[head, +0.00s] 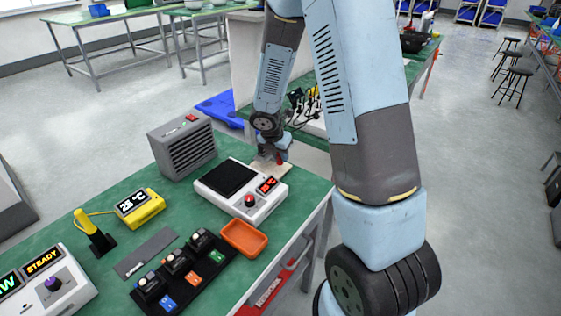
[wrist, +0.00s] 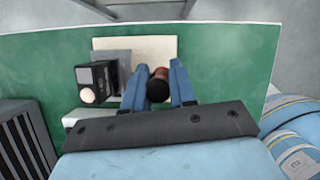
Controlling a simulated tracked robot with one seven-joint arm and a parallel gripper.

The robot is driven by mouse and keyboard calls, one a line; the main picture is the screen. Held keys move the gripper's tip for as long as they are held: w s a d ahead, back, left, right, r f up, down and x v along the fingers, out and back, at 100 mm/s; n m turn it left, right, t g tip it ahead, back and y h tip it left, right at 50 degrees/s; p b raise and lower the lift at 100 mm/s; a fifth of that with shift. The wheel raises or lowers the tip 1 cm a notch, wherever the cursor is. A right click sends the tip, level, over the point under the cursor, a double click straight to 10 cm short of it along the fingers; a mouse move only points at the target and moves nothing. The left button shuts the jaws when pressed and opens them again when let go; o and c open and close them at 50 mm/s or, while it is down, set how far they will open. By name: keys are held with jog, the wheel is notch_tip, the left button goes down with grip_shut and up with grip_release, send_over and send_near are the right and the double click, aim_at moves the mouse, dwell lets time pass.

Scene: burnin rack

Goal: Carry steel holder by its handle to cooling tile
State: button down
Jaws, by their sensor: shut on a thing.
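My gripper (wrist: 157,66) is shut on the handle (wrist: 158,86) of the steel holder, with a blue finger on each side of its red and black grip. The grey steel holder (wrist: 122,57) shows beside the left finger in the wrist view, over the pale cooling tile (wrist: 164,47). A black module with a round white knob (wrist: 93,82) is at the holder. I cannot tell whether the holder touches the tile. In the head view, my gripper (head: 275,155) is at the table's far right edge, and the arm hides most of the holder.
A white hot plate unit (head: 258,208) with a black top and red display stands close by. A grey vented box (head: 183,147) is behind it. An orange tray (head: 241,238) and a black rack of several modules (head: 188,272) lie in front on the green table.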

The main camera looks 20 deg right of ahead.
aim_at(280, 160)
jog(key=shift+w+f, duration=0.1)
jog(key=shift+f, duration=1.5)
jog(key=c, duration=0.9)
grip_release()
jog(key=s+a+r+m, duration=0.1)
jog(key=s+r+m, duration=0.2)
jog(key=r, duration=0.6)
jog(key=s+r+m, duration=0.3)
jog(key=s+r, duration=0.1)
jog(key=r, duration=0.5)
jog(key=s+r+m+t+y, duration=0.1)
jog(key=s+r+m, duration=0.4)
jog(key=s+m, duration=0.2)
jog(key=s+r+m+y, duration=0.1)
jog(key=s+r+m, duration=0.4)
jog(key=s+m, duration=0.2)
jog(key=s+d+r+m+t+y, duration=0.1)
jog(key=s+r+m, duration=0.5)
jog(key=s+m, duration=0.1)
jog(key=shift+s+t, duration=0.15)
jog(key=shift+t, duration=0.15)
